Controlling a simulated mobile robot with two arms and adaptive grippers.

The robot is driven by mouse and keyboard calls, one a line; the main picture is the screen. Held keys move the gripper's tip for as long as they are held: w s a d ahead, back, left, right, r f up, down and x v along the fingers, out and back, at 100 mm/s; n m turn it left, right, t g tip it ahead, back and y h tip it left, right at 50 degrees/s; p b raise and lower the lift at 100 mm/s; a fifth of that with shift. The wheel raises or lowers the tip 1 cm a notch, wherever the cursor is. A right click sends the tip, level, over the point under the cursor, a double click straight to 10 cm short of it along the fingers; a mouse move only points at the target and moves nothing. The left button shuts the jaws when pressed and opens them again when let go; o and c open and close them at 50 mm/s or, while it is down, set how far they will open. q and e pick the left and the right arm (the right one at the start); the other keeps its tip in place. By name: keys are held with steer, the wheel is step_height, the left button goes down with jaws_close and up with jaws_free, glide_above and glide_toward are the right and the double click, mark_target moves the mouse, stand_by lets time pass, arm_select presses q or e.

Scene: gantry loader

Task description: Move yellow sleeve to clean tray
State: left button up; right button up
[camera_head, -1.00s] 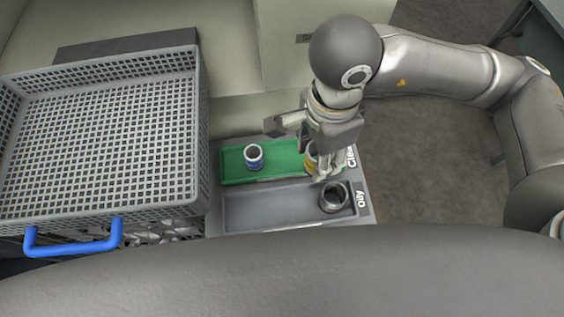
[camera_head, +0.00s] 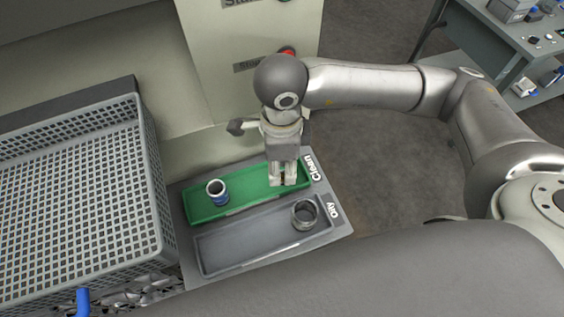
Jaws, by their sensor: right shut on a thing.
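My right gripper (camera_head: 283,181) points down over the right part of the green clean tray (camera_head: 248,192), near the "Clean" label. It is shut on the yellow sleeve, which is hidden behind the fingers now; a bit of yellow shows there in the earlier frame. I cannot tell whether the sleeve touches the tray floor. A white and blue sleeve (camera_head: 217,192) stands upright in the left part of the same tray. My left gripper is out of view.
The grey oily tray (camera_head: 245,243) lies in front, with a dark metal ring-shaped part (camera_head: 304,214) at its right end. A grey mesh basket (camera_head: 160,205) with a blue handle (camera_head: 83,301) stands at the left.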

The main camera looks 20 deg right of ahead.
steer(key=w+f, duration=0.1)
steer(key=w+d+f, duration=0.1)
steer(key=f, duration=0.1)
steer(key=w+f+p, duration=0.1)
steer(key=f, duration=0.1)
steer(key=shift+w+d, duration=0.1)
steer(key=shift+d, duration=0.3)
step_height(320, 180, down, 3)
steer(key=shift+w+d+f+p, duration=0.1)
steer(key=shift+w+p, duration=0.05)
steer(key=shift+p, duration=0.55)
steer(key=shift+f, duration=0.1)
steer(key=shift+f, duration=0.1)
steer(key=shift+f+b, duration=0.15)
steer(key=shift+b, duration=0.2)
steer(key=o, duration=1.2)
steer(key=shift+o, duration=0.2)
